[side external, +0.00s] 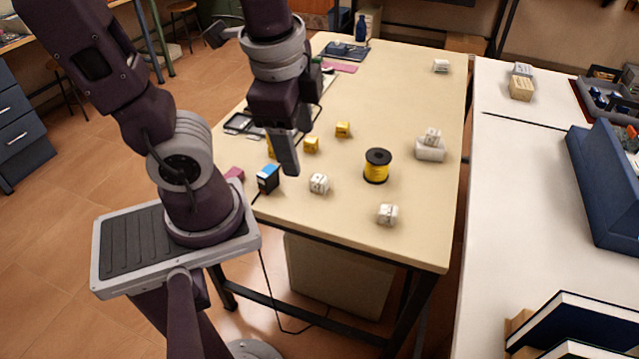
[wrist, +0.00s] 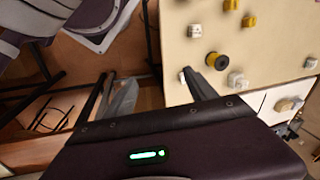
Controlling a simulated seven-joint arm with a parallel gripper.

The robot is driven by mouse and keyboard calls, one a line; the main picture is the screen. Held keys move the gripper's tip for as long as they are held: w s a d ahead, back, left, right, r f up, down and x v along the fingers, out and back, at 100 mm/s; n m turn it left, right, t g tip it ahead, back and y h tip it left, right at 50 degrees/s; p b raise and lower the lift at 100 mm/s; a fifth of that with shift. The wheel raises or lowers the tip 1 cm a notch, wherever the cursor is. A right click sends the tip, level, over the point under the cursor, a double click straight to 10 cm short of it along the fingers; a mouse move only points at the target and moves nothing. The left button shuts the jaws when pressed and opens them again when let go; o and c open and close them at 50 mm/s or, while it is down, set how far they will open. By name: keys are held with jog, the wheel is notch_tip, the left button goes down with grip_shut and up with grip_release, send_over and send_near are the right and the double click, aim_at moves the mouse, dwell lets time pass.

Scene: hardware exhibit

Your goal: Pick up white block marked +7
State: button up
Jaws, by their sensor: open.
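Several small white blocks with dark markings lie on the cream table; I cannot read which one says +7. In the side view, one white block (side external: 319,184) is just right of my gripper, and another (side external: 388,214) is near the front edge. A third (side external: 432,136) sits on a larger pale block (side external: 430,151), and one more (side external: 441,65) lies far back. My gripper (side external: 288,170) is open and empty, above the table's front left part. In the wrist view, its fingers (wrist: 158,77) are spread, and a white block (wrist: 183,77) is partly hidden by the right finger. Another white block (wrist: 195,31) is clear.
A black-and-yellow spool (side external: 377,166) stands among the blocks. Yellow blocks (side external: 343,129) and a blue-black box (side external: 268,178) are nearby. A dark blue bottle (side external: 361,28) stands at the back. The table's middle back is mostly clear.

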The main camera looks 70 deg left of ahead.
jog(key=w+a+f+m+y, duration=0.3)
jog(key=f+m+y, duration=0.45)
jog(key=m, duration=0.95)
jog(key=w+a+f+m+y, duration=0.2)
jog(key=a+f+m+y, duration=0.15)
jog(key=f+m, duration=1.1)
jog(key=m+t, duration=0.6)
jog(key=m, duration=1.5)
send_near(318, 189)
jog(key=shift+w+a+f, duration=0.15)
jog(key=shift+w+a, duration=0.15)
jog(key=shift+w, duration=0.15)
jog(key=shift+w+a+f, duration=0.15)
jog(key=shift+w+a, duration=0.1)
jog(key=shift+w, duration=0.2)
jog(key=shift+w+a+f+m+t, duration=0.1)
jog(key=shift+a+f+m+t, duration=0.15)
jog(key=shift+m+t, duration=0.25)
jog(key=x, duration=0.4)
jog(key=s+x, duration=0.1)
jog(key=x, duration=0.1)
jog(key=shift+w+a+f, duration=0.1)
jog(key=shift+w+a, duration=0.15)
jog(key=shift+a, duration=0.4)
grip_shut()
